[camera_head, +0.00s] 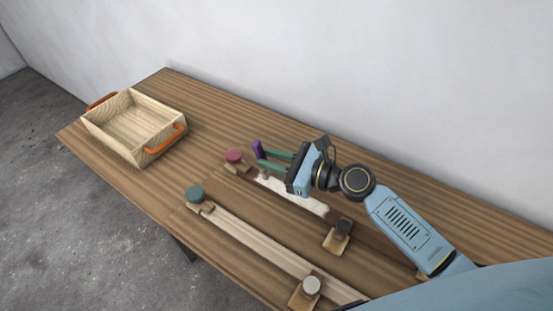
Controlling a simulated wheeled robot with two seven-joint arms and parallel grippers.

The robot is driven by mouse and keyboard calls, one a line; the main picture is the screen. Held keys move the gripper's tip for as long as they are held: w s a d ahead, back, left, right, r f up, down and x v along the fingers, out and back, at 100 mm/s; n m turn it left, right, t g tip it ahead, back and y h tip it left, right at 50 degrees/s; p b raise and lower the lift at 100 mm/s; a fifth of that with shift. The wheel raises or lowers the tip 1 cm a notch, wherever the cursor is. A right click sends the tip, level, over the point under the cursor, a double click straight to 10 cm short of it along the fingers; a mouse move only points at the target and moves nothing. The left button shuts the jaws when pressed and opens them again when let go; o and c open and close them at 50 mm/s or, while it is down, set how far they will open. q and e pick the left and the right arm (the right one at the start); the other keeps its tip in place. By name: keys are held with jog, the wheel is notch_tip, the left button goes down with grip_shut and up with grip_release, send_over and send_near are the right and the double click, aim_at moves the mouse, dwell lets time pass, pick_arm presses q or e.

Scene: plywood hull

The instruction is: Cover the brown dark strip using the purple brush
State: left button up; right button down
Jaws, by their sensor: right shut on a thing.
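My right gripper (267,160) reaches in from the right, its green fingers shut on the purple brush (258,149). The brush's purple part stands upright at the fingertips; its lower end is hard to make out. The brown dark strip (376,240) runs diagonally along the plywood top, partly hidden by my right arm and the clamps. A whitish patch with an uneven edge (301,197) lies along its far-left stretch, below and right of the brush. Whether the brush touches the strip I cannot tell. My left gripper is out of view.
A pale strip (265,241) runs parallel, nearer the front. Knobbed clamps stand around: pink (234,156), teal (195,194), black (343,227) and grey (311,285). A wooden tray (96,132) with orange handles sits at left. The wall borders the back edge.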

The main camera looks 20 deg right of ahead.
jog(key=shift+w+a, duration=0.25)
jog(key=shift+w, duration=0.1)
jog(key=shift+x, duration=0.9)
jog(key=shift+p, duration=0.3)
jog(key=shift+r, duration=0.1)
jog(key=shift+d, duration=0.15)
jog(key=shift+s+f+v, duration=0.1)
jog(key=shift+v, duration=0.9)
jog(key=shift+s+f+v, duration=0.1)
jog(key=shift+f+v, duration=0.05)
jog(key=shift+v, duration=0.85)
jog(key=shift+a+p, duration=0.2)
jog(key=shift+p, duration=0.1)
